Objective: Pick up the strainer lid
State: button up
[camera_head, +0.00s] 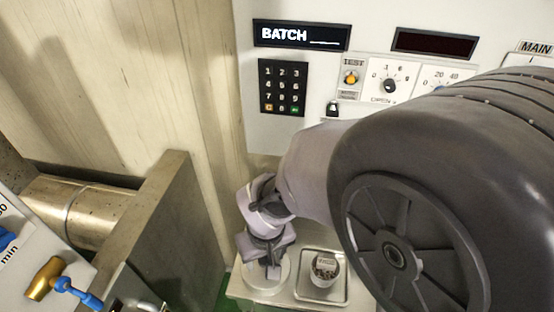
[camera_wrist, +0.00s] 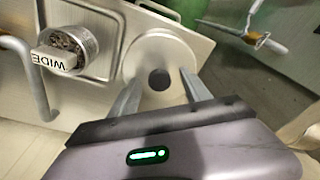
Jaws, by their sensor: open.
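A pale round disc with a dark knob at its middle, which looks like the strainer lid, lies on a metal shelf in the wrist view (camera_wrist: 160,45). It also shows in the head view (camera_head: 264,288), partly hidden by my gripper. My gripper (camera_wrist: 161,75) is open and points down over the lid. Its two fingers are on either side of the dark knob (camera_wrist: 159,79), with gaps between them and the knob. I cannot tell how far the fingertips are above the lid. In the head view my gripper (camera_head: 271,271) covers the knob.
A metal cup labelled WIDE (camera_wrist: 70,45) stands in a square tray (camera_wrist: 103,15) beside the lid. A bent metal pipe (camera_wrist: 35,80) is at the left. A control panel with a keypad (camera_head: 283,88) rises behind. A steel wall (camera_head: 155,235) stands left of the shelf.

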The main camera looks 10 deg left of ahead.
jog(key=shift+r, duration=0.1)
jog(key=shift+c, duration=0.3)
grip_shut()
dwell(1.0)
